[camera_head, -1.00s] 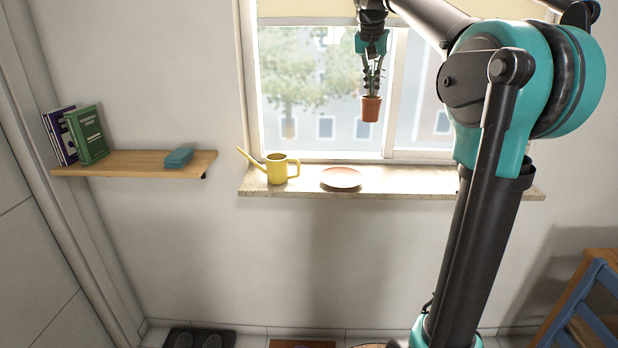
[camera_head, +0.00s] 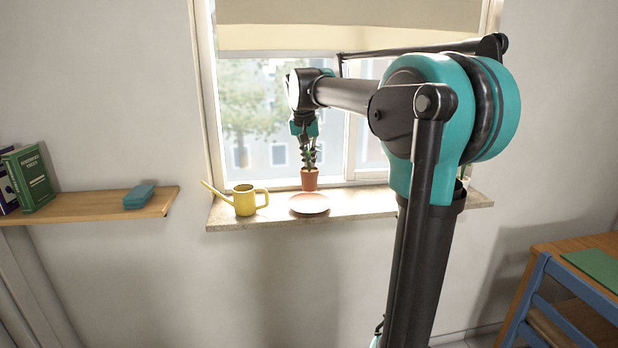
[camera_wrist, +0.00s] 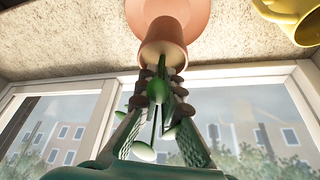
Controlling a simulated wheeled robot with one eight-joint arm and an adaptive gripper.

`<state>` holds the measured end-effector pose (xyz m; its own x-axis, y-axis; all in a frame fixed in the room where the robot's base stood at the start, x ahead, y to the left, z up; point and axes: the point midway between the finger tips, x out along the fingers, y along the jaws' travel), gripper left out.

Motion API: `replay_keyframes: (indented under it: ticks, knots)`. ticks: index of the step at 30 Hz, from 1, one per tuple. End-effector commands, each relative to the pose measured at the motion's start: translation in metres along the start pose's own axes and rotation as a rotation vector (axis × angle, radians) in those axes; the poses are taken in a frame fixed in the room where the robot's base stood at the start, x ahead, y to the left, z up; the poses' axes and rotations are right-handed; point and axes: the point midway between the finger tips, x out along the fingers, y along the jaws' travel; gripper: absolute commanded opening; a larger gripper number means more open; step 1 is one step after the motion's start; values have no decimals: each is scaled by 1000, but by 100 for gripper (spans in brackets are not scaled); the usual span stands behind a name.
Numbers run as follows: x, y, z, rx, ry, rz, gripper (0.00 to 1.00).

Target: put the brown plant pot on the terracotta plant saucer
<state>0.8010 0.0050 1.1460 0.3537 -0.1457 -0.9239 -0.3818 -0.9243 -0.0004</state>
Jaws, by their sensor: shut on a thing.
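The brown plant pot (camera_head: 309,180) holds a green plant and hangs upright from my gripper (camera_head: 308,148) in front of the window. In the wrist view, my gripper (camera_wrist: 155,98) is shut on the plant just above the pot (camera_wrist: 163,45). The terracotta plant saucer (camera_head: 310,204) lies flat and empty on the window sill. The pot shows just above the saucer's window-side edge in the head view. In the wrist view the pot covers part of the saucer (camera_wrist: 198,14). I cannot tell how much height is between them.
A yellow watering can (camera_head: 245,201) stands on the sill (camera_head: 370,204) left of the saucer. Another small plant (camera_head: 465,175) is mostly hidden behind my arm. A wooden shelf (camera_head: 90,207) with books and a teal box is at left. The sill right of the saucer is clear.

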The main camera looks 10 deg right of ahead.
Motion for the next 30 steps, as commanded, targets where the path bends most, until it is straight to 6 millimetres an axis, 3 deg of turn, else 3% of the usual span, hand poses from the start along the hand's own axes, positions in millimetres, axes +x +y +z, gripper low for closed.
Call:
replay_keyframes:
  ticks: [16,27,30]
  knots:
    - [51,0,21,0,0,0,0]
    - [56,0,23,0,0,0,0]
    - [56,0,23,0,0,0,15]
